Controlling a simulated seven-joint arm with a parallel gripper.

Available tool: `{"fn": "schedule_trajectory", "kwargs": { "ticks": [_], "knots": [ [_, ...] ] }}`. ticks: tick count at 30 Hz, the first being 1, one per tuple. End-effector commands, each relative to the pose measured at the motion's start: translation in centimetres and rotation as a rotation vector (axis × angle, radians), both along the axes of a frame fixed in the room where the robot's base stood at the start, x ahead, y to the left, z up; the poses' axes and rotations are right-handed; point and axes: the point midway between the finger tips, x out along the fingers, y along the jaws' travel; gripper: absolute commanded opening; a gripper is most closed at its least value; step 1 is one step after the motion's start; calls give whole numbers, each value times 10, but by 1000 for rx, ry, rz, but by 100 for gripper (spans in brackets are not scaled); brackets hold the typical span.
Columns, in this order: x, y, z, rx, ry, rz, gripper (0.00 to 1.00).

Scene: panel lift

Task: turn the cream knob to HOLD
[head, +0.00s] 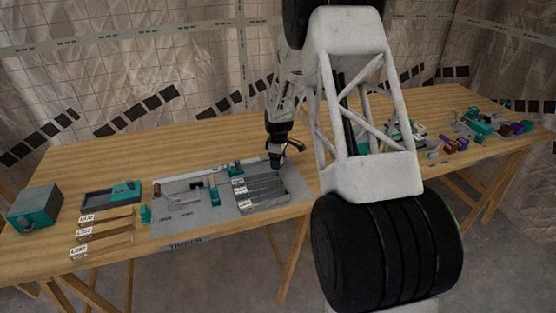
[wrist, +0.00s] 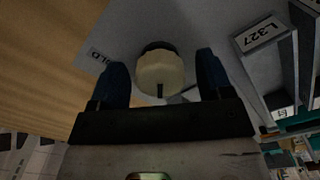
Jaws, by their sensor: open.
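In the wrist view the cream knob (wrist: 160,72) stands on a grey panel (wrist: 205,22), with a dark mark on its rim facing my gripper. My gripper (wrist: 161,75) is open, one dark blue fingertip on each side of the knob, with visible gaps on both sides. In the head view my gripper (head: 280,163) is low over the back right of the grey panel (head: 190,214); the knob is hidden there.
A tag reading L327 (wrist: 262,35) and grey slotted parts lie right of the knob. On the wooden table (head: 60,163) are a teal box (head: 35,209), a dark tray (head: 98,200) and labelled strips (head: 105,238) at the left. Teal and purple parts (head: 485,125) crowd the far right.

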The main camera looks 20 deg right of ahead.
Motion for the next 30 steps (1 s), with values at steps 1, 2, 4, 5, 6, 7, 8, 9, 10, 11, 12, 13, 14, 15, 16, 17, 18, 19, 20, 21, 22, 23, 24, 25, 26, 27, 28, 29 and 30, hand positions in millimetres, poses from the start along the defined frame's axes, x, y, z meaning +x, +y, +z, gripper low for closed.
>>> {"fn": "schedule_trajectory", "kwargs": {
  "ticks": [1,2,4,5,6,7,8,9,10,11,12,13,14,15,16,17,18,19,20,21,22,23,24,25,26,27,28,29,30],
  "knots": [
    [0,0,0,0,0,0,71],
    [0,0,0,0,0,0,66],
    [0,0,0,0,0,0,56],
    [0,0,0,0,0,0,51],
    [0,0,0,0,0,0,45],
    [0,0,0,0,0,0,40],
    [0,0,0,0,0,0,36],
    [0,0,0,0,0,0,30],
    [0,0,0,0,0,0,25],
    [0,0,0,0,0,0,24],
    [0,0,0,0,0,0,24],
    [0,0,0,0,0,-1,24],
    [0,0,0,0,0,-2,24],
    [0,0,0,0,0,-4,24],
    [0,0,0,0,0,-7,24],
    [0,0,0,0,0,-11,24],
    [0,0,0,0,0,-17,24],
    [0,0,0,0,0,-23,24],
    [0,0,0,0,0,-29,24],
    [0,0,0,0,0,-40,24],
    [0,0,0,0,0,-50,24],
    [0,0,0,0,0,-61,24],
    [0,0,0,0,0,-77,24],
    [0,0,0,0,0,-92,24],
    [0,0,0,0,0,-107,24],
    [0,0,0,0,0,-130,24],
    [0,0,0,0,0,-149,24],
    [0,0,0,0,0,-168,24],
    [0,0,0,0,0,-196,24]
  ]
}}
